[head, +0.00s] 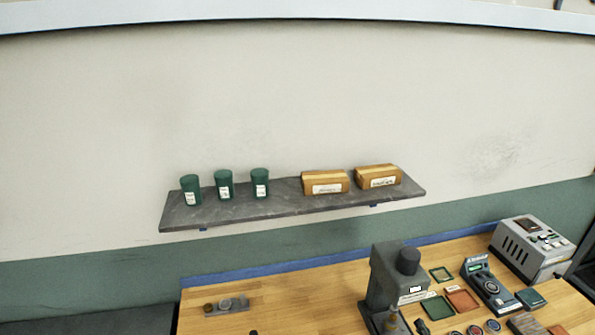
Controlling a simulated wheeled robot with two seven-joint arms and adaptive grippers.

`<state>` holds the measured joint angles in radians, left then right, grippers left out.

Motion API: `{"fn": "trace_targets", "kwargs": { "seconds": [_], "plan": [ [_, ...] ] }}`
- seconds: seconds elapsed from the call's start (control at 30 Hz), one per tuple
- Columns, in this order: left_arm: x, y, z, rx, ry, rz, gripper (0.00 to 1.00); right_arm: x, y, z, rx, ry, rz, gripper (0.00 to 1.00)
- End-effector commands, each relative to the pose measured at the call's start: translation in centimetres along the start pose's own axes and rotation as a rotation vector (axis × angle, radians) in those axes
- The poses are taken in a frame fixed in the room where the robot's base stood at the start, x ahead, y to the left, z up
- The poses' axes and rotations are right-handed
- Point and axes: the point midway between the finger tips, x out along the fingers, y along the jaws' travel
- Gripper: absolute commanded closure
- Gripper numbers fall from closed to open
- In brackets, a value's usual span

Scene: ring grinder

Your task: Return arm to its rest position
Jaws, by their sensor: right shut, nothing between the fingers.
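Neither arm shows clearly in the head view. My left gripper is out of the picture. My right gripper can hardly be made out at the bottom edge, and I cannot tell which small dark shape there belongs to it. No held object is visible. The grey grinder (384,278) with a dark round top stands upright on the wooden table (290,290), and its foot is cut off by the bottom edge.
A wall shelf (284,207) holds green canisters (224,185) and two brown boxes (325,182). Right of the grinder are small trays (461,299), a dark meter (486,285) and a grey machine (532,248). Small metal parts (227,304) lie at left. The table's middle left is mostly clear.

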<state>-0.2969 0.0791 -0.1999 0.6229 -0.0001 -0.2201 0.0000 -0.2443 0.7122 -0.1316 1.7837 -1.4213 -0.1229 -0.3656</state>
Motion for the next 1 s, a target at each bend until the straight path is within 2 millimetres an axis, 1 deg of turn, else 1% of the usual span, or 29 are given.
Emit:
{"fn": "trace_targets", "kwargs": {
  "seconds": [0.03, 0.07, 0.1, 0.17, 0.2, 0.23, 0.27, 0.3, 0.33, 0.37, 0.4, 0.47, 0.5, 0.6, 0.7, 0.8, 1.0],
  "plan": [
    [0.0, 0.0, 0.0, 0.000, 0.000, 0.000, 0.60, -1.4, 0.4, 1.8, 0.204, -0.106, -0.031, 1.00],
    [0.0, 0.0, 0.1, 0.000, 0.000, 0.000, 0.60, -2.3, 0.1, 3.0, 0.323, -0.167, -0.056, 1.00],
    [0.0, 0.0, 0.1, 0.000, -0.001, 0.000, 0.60, -3.6, -0.8, 4.1, 0.483, -0.244, -0.100, 1.00],
    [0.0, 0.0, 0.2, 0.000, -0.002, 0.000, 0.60, -5.9, -2.8, 5.0, 0.718, -0.351, -0.181, 1.00],
    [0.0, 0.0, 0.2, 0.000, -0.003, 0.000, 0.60, -7.6, -4.5, 4.9, 0.872, -0.415, -0.246, 1.00],
    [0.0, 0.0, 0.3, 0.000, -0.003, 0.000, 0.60, -9.0, -5.8, 4.5, 0.984, -0.460, -0.301, 1.00],
    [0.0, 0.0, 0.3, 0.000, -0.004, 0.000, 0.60, -10.5, -7.0, 3.7, 1.096, -0.500, -0.360, 1.00],
    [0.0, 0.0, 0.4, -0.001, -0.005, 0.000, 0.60, -12.4, -8.5, 2.2, 1.240, -0.548, -0.444, 1.00],
    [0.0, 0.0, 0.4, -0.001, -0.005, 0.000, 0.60, -13.9, -9.4, 0.8, 1.337, -0.577, -0.508, 1.00],
    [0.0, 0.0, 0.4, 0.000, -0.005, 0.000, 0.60, -15.2, -10.1, -0.6, 1.423, -0.600, -0.569, 1.00],
    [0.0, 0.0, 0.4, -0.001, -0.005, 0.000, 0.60, -16.7, -10.6, -2.4, 1.519, -0.622, -0.644, 1.00],
    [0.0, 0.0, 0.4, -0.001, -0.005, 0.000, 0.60, -18.6, -11.0, -4.8, 1.631, -0.643, -0.741, 1.00],
    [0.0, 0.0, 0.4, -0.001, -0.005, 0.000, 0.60, -19.7, -11.0, -6.3, 1.690, -0.651, -0.799, 1.00],
    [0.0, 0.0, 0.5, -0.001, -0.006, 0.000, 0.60, -21.9, -10.6, -9.4, 1.808, -0.658, -0.923, 1.00],
    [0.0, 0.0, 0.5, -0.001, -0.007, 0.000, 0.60, -23.6, -9.8, -11.8, 1.894, -0.656, -1.024, 1.00],
    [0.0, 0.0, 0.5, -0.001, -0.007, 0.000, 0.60, -25.2, -8.9, -14.0, 1.962, -0.647, -1.117, 1.00],
    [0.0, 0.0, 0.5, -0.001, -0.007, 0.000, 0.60, -28.0, -6.5, -17.6, 2.072, -0.614, -1.287, 1.00]
  ]
}}
